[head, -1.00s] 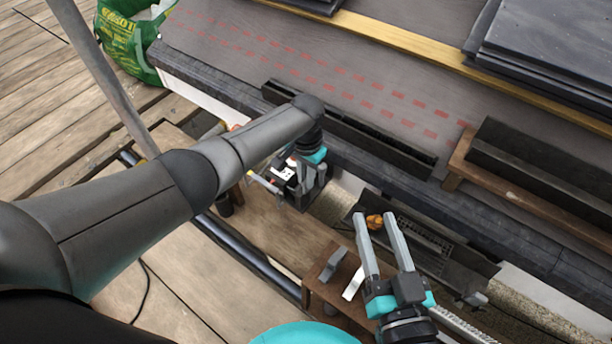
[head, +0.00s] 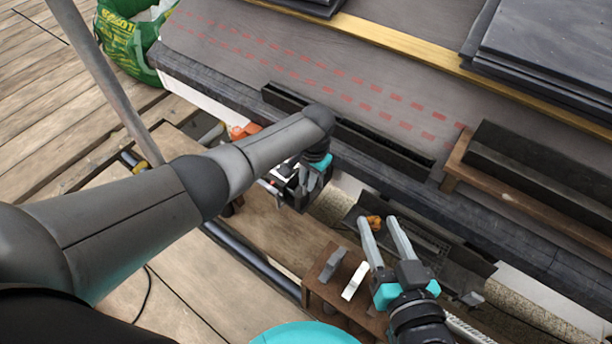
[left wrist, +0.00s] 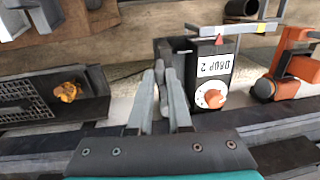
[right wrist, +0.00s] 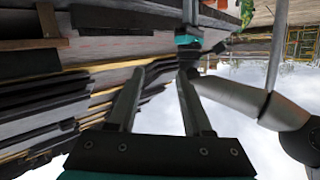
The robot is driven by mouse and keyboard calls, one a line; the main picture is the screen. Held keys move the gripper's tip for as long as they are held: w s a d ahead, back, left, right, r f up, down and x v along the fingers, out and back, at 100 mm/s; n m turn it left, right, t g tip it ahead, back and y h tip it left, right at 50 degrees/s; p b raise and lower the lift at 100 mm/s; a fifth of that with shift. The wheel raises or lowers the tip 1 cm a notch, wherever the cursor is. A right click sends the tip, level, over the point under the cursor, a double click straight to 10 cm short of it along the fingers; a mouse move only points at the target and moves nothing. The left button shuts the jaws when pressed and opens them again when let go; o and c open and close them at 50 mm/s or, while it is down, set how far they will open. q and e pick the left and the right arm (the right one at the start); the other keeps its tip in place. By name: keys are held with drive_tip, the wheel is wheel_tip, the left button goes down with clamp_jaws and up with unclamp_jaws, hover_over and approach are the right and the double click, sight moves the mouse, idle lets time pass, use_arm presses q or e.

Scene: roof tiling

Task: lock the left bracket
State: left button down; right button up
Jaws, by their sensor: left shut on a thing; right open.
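In the left wrist view, a black bracket-like unit (left wrist: 211,75) carries a label reading "DROP 2" and a white and orange dial. My left gripper (left wrist: 160,78) is shut on a small grey lever-like piece (left wrist: 163,92) at the left side of this unit. In the head view, my left gripper (head: 308,186) is at the dark unit (head: 290,192) below the roof edge, and my forearm and wrist partly hide it. The state of the latch cannot be told. My right gripper (head: 378,220) is open and empty above the lower gutter area.
A dark gutter piece (left wrist: 40,100) with a grille and an orange lump (left wrist: 68,92) lies to the left. An orange clamp-like tool (left wrist: 290,68) stands to the right. A wooden stand (head: 322,292) holds grey and white pieces. Slates (head: 545,50) are stacked on the roof.

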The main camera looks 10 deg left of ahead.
sight(307, 193)
use_arm(q)
drive_tip(key=y, duration=0.1)
drive_tip(key=d+y, duration=0.1)
drive_tip(key=t+p, duration=0.1)
drive_tip(key=shift+s+d+f+y, duration=0.3)
drive_tip(key=shift+s+d+y, duration=0.05)
drive_tip(key=shift+s+y, duration=0.05)
drive_tip(key=shift+s+d+f+t+y, duration=0.1)
drive_tip(key=shift+d+f+t+y, duration=0.15)
drive_tip(key=shift+y, duration=0.25)
drive_tip(key=shift+d+y+b, duration=0.1)
drive_tip(key=shift+y+b, duration=0.3)
drive_tip(key=shift+b, duration=0.15)
drive_tip(key=shift+s+d+f+t+y+b, duration=0.1)
drive_tip(key=shift+s+d+t+y+b, duration=0.05)
drive_tip(key=shift+t+y+b, duration=0.25)
use_arm(e)
drive_tip(key=shift+s+a+r+t+y, duration=0.25)
drive_tip(key=shift+a+t+y, duration=0.05)
drive_tip(key=shift+a+t, duration=0.1)
